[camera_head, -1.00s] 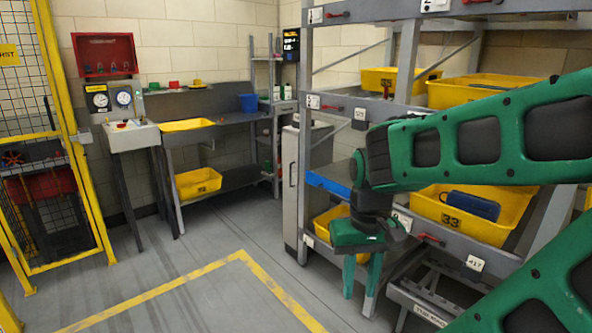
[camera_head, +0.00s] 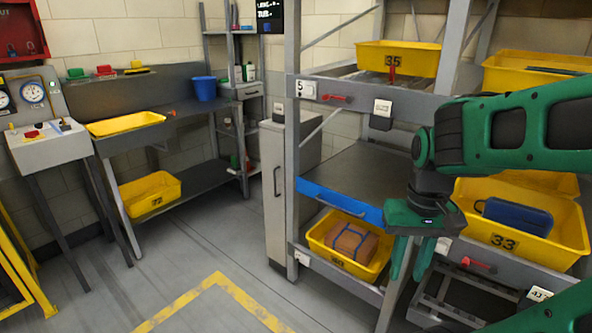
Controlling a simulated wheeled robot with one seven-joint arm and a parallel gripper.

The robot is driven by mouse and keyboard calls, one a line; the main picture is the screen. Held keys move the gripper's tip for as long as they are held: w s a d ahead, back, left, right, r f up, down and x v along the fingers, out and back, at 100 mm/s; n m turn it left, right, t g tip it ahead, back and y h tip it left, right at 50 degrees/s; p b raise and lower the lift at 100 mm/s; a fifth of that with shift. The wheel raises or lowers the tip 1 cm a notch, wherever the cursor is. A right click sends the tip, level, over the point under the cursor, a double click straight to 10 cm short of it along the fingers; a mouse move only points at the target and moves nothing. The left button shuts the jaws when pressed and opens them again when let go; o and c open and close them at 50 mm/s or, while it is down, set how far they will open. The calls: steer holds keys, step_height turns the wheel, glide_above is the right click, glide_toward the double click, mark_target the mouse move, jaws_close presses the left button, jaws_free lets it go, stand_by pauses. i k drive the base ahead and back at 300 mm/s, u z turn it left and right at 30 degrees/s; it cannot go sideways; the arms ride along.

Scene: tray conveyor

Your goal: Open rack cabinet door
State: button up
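A narrow grey cabinet (camera_head: 291,146) stands on the floor at the left end of the shelving rack, beside its front post. Its light front door (camera_head: 270,215) looks shut and has a dark vertical handle (camera_head: 277,181). The rack post hides part of the cabinet's right side. My gripper (camera_head: 410,275) hangs fingers down in front of the rack, well to the right of the handle and apart from it. Its two green fingers are spread with a gap between them, and nothing shows in the gap.
The rack (camera_head: 430,104) holds several yellow bins; one low bin (camera_head: 346,270) contains a brown parcel, and bin 33 (camera_head: 505,241) a blue item. A blue-edged shelf (camera_head: 338,203) lies between cabinet and gripper. A workbench (camera_head: 190,185) stands left. Floor before the cabinet is clear.

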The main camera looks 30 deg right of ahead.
mark_target(272, 142)
steer(key=z, duration=0.3)
steer(key=i, duration=1.9)
steer(key=z, duration=0.1)
